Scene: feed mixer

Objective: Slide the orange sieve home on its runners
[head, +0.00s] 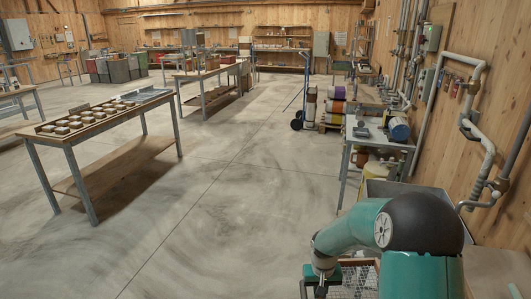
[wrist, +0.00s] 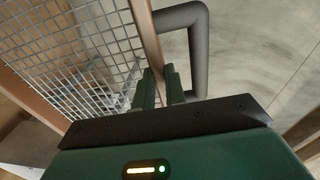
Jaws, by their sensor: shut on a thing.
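The sieve shows in the wrist view as a wire mesh (wrist: 105,40) with a dull orange-brown frame bar (wrist: 146,35) along its right edge. My gripper (wrist: 161,82) has a finger on each side of this bar and is shut on it. A grey bent tube (wrist: 200,45) stands just right of the bar; I cannot tell what its hidden lower end joins. In the head view, part of the mesh (head: 358,276) shows low in the picture, beside my green gripper (head: 320,285) and partly behind my arm. The runners cannot be made out.
A workbench (head: 375,140) with equipment stands beyond my arm, near the right wall with its pipes (head: 480,150). A grey bin edge (head: 400,188) lies just behind my arm. A long table with small blocks (head: 105,115) stands at left. The concrete floor between (head: 220,210) is clear.

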